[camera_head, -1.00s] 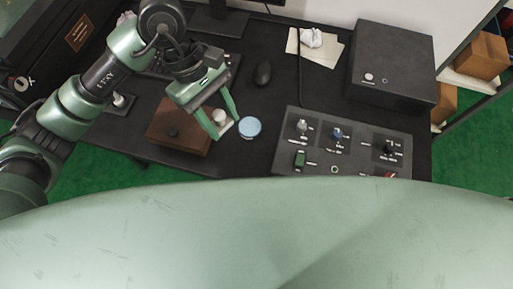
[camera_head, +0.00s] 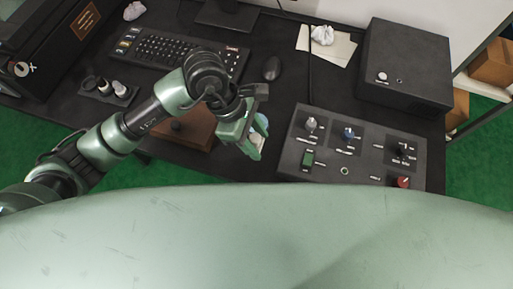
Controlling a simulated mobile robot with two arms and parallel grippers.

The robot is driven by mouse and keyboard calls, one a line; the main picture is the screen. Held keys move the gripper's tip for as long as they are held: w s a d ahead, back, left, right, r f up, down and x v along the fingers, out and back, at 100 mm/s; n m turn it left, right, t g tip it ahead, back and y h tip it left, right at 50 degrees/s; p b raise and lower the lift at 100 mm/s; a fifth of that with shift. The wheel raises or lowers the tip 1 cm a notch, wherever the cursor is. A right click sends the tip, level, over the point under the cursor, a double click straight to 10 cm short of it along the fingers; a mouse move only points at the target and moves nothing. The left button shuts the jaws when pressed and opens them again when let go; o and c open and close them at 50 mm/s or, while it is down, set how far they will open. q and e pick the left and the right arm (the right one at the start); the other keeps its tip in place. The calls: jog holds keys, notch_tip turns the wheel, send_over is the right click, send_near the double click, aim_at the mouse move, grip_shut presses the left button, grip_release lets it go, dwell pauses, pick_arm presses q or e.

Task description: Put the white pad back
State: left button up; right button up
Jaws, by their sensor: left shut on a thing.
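My left gripper (camera_head: 254,148) is low over the desk between the brown wooden box and the grey control panel. It is shut on a small whitish thing, which seems to be the white pad (camera_head: 257,153); the fingers hide most of it. A light-blue round thing (camera_head: 263,121) shows just behind the fingers, partly hidden. I cannot tell whether the gripper touches it. My right gripper is not in view.
The brown box (camera_head: 199,131) with a dark knob is partly behind my left arm. The control panel (camera_head: 294,146) is close on the right. A small dark tray (camera_head: 121,100), keyboard (camera_head: 170,48), mouse (camera_head: 272,68) and black box (camera_head: 405,65) stand farther back.

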pick_arm(q)
jog(key=shift+f, duration=3.15)
jog(key=shift+f, duration=0.1)
jog(key=o, duration=1.4)
jog(key=shift+o, duration=0.2)
jog(key=v, duration=1.2)
jog(key=shift+b, duration=0.3)
